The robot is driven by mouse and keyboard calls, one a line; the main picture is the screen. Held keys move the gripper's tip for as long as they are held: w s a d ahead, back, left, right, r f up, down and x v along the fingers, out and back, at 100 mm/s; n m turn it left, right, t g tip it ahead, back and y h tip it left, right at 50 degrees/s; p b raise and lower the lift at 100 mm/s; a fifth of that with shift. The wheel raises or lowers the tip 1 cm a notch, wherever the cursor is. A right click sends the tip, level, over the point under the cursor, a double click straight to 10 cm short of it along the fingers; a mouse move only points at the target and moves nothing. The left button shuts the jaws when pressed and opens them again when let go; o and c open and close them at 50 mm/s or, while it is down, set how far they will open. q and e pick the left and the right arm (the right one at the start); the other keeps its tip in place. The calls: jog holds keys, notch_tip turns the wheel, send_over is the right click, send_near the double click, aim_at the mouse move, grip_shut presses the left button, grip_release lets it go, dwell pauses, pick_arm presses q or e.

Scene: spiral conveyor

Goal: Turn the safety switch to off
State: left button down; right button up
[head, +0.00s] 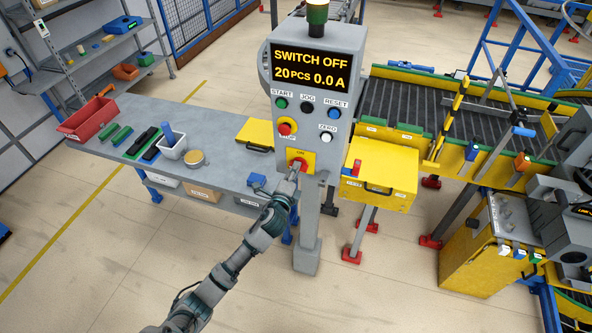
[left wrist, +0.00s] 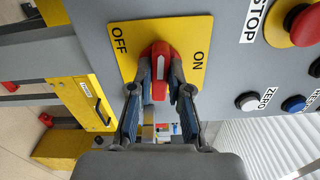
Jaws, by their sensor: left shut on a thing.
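The safety switch is a red knob (left wrist: 159,62) with a white stripe, on a yellow plate (left wrist: 194,32) marked OFF and ON. In the left wrist view the knob stands between the two labels, its stripe pointing at neither of them squarely. My left gripper (left wrist: 160,88) is shut on the knob, with one finger on each side. In the head view my left gripper (head: 296,170) reaches the yellow plate (head: 309,158) low on the grey control panel (head: 337,104) and hides part of the knob. The display (head: 310,68) reads SWITCH OFF, 20PCS, 0.0 A. My right gripper is not in view.
A red stop button (head: 285,128) and smaller buttons sit above the switch. A yellow box (head: 380,172) and the conveyor (head: 400,101) stand right. The floor in front is clear.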

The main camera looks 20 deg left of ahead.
pick_arm(q)
jog(key=shift+f+n, duration=0.35)
jog(key=shift+n, duration=0.25)
jog(key=shift+f, duration=0.1)
jog(key=c, duration=1.2)
grip_release()
jog(key=shift+o, duration=0.5)
jog(key=shift+a+r, duration=0.15)
jog(key=shift+r, duration=0.05)
jog(key=shift+s, duration=0.15)
jog(key=s, duration=1.1)
jog(key=shift+s+a, duration=0.25)
jog(key=shift+s, duration=0.15)
